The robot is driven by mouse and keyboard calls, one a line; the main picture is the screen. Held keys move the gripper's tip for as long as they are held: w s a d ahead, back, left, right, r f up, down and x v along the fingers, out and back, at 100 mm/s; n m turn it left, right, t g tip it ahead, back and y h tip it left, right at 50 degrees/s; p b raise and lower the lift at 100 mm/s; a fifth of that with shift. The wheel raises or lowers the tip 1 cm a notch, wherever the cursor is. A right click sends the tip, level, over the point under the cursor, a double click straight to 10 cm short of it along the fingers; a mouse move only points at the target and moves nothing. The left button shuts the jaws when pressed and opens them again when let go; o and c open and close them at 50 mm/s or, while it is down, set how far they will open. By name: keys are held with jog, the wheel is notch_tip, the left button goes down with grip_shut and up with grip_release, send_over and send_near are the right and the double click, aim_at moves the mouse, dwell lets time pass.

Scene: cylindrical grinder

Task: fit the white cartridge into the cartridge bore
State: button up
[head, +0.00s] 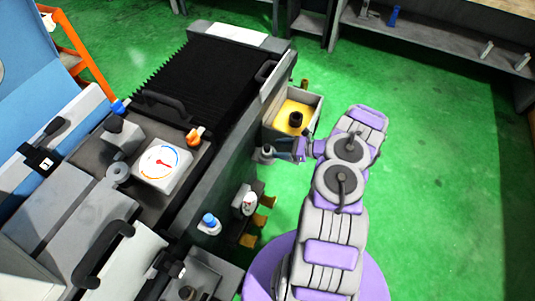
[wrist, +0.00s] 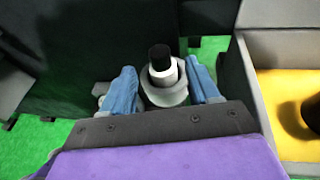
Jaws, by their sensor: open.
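In the wrist view, a white cylinder with a black top (wrist: 162,68), which looks like the white cartridge, stands in a grey round collar (wrist: 167,95) on the machine's side. My gripper (wrist: 163,83) is open, with one blue finger on each side of the cylinder. I cannot tell whether the fingers touch it, or how deep it sits in the collar. In the head view my gripper (head: 275,153) is beside the machine's side wall, just in front of the yellow-lined box. I cannot tell for certain whether the collar is the cartridge bore.
The yellow-lined box (head: 312,101) with a dark round part inside is close by; its wall shows in the wrist view (wrist: 255,85). Blue-topped (head: 209,220) and red-and-white (head: 249,202) items sit on the machine's side. Green floor to the right is clear.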

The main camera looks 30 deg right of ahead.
aim_at(268, 146)
jog(key=x, duration=0.2)
jog(key=b+x, duration=0.1)
jog(key=x, duration=0.3)
jog(key=shift+a+r+b, duration=0.3)
jog(key=shift+a+r, duration=0.05)
jog(key=shift+a, duration=0.2)
jog(key=shift+d, duration=0.6)
jog(key=shift+d+f, duration=0.1)
jog(key=shift+d, duration=0.3)
jog(key=shift+c, duration=1.1)
jog(key=shift+a, duration=0.8)
jog(key=c, duration=0.6)
jog(key=shift+d, duration=0.15)
grip_shut()
jog(key=shift+d, duration=0.3)
